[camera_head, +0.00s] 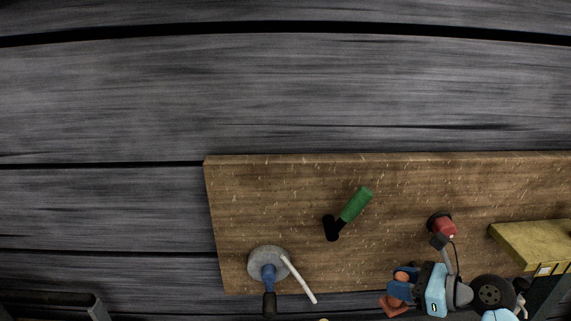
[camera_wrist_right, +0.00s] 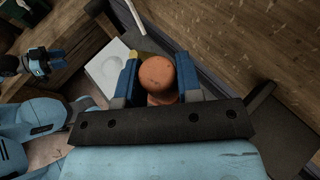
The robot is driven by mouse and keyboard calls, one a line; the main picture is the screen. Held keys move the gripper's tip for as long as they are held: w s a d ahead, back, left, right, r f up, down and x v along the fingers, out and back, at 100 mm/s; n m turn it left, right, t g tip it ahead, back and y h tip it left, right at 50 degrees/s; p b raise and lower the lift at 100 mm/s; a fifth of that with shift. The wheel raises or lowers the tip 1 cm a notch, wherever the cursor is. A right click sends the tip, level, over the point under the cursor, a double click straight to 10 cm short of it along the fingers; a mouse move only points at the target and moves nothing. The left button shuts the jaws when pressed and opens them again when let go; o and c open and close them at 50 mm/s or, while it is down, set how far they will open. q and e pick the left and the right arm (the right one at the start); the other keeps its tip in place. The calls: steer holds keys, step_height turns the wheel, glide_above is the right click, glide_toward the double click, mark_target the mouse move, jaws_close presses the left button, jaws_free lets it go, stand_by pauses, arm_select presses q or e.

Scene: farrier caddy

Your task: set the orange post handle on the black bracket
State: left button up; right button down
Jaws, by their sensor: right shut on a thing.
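The orange post handle (camera_head: 395,305) is at the bottom of the head view, right of centre. It also shows in the right wrist view (camera_wrist_right: 157,75), where its rounded end faces the camera. My right gripper (camera_head: 402,284) is shut on it, with a blue finger on each side. The gripper holds it by the front edge of the wooden board, and its lower part is hidden. I cannot make out the black bracket for sure in either view.
A wooden board (camera_head: 290,180) carries a green-handled tool (camera_head: 355,205), a grey disc (camera_head: 254,262) with a blue and black tool, and a white stick (camera_head: 299,280). A red object (camera_head: 443,227) lies near my right arm. A yellow block (camera_head: 540,242) is at right. A white block (camera_wrist_right: 108,68) lies below the gripper.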

steer(key=shift+w+d+r+g, duration=0.25)
steer(key=shift+w+r+g, duration=0.05)
steer(key=shift+r, duration=0.3)
